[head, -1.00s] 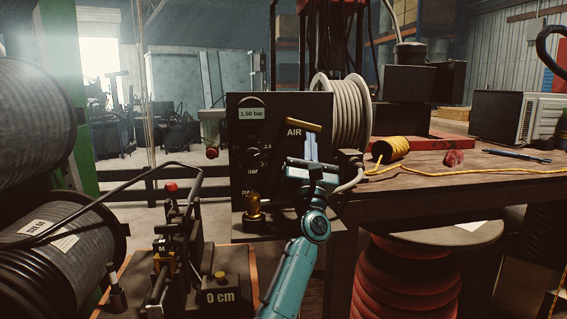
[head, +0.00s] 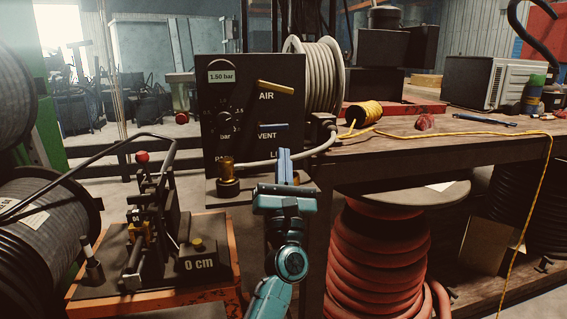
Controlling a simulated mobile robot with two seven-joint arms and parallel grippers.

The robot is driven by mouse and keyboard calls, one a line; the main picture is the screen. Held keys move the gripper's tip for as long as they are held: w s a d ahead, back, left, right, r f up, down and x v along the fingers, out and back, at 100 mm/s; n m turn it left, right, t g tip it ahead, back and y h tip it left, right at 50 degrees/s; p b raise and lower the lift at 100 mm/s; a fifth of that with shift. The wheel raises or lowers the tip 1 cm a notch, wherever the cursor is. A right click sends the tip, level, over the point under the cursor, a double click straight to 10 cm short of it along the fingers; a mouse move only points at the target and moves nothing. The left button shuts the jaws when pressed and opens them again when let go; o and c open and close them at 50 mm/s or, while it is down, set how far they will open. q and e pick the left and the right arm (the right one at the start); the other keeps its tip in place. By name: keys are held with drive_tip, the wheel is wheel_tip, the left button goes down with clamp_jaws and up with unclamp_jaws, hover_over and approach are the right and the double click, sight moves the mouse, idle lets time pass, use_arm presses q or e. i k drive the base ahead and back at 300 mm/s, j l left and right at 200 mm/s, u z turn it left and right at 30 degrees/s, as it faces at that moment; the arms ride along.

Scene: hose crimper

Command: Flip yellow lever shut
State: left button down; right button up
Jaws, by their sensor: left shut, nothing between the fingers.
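The yellow lever (head: 275,87) sticks out from the upper right of the dark control panel (head: 237,150), beside the "AIR" label. It lies nearly level, its right end slightly lower. My left gripper (head: 284,154) is shut and empty, pointing up in front of the panel's lower right. It is below both levers in the picture and apart from the yellow one. It hides part of the panel's lower lettering. My right gripper is out of view.
The panel's gauge reads 1.50 bar. A brass fitting (head: 228,180) stands at its lower left. A grey hose reel (head: 318,78) is behind it.

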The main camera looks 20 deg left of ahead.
sight(260, 83)
drive_tip(key=k+l, duration=0.3)
drive_tip(key=k, duration=0.15)
drive_tip(key=k+l, duration=0.25)
drive_tip(key=k, duration=0.25)
